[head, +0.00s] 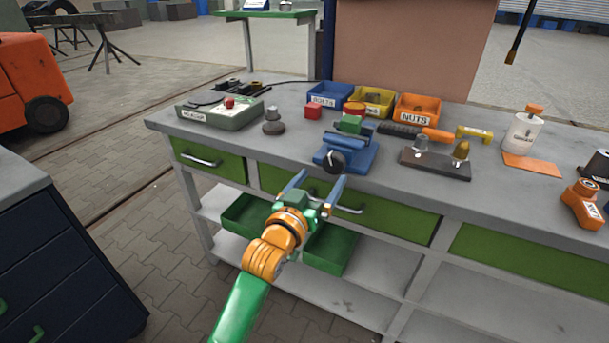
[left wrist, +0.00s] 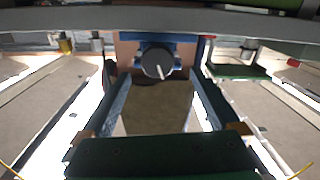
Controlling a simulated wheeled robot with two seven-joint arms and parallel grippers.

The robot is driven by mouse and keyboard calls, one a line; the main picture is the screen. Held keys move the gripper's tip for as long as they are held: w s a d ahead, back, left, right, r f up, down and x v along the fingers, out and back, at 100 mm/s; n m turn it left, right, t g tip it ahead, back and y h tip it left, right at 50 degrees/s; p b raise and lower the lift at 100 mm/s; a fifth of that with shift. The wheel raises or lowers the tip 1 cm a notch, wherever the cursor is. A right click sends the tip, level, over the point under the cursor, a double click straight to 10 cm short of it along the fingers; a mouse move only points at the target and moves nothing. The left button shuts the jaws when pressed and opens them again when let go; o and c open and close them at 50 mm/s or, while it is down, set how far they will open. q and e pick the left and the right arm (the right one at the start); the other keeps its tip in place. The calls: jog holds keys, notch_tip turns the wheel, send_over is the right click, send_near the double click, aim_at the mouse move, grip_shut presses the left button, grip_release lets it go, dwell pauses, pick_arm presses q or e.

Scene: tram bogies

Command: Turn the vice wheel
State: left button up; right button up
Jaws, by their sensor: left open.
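My right gripper is in neither view.
Blue, yellow and orange bins (head: 417,110) stand behind the vice. A grey-green box (head: 220,112) and a dark knob (head: 273,122) are to the left; a dark fixture block (head: 435,163) is to the right. Green drawers (head: 390,215) with handles lie below the bench top, near my gripper.

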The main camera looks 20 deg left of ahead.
aim_at(332, 166)
pick_arm(q)
jog(key=w, duration=0.6)
jog(key=shift+w+d, duration=0.3)
jog(key=shift+d, duration=0.05)
jog(key=c, duration=1.4)
jog(key=shift+r+m+p, duration=0.2)
jog(key=shift+m+p, duration=0.7)
jog(key=shift+m, duration=0.3)
jog(key=m+p, duration=0.1)
jog(key=m, duration=0.1)
jog(key=shift+m, duration=0.4)
jog(key=m+p, duration=0.1)
jog(key=m, duration=0.2)
jog(key=shift+f, duration=0.1)
jog(key=shift+m+p, duration=0.5)
jog(key=shift+m, duration=1.2)
jog(key=shift+f, duration=0.1)
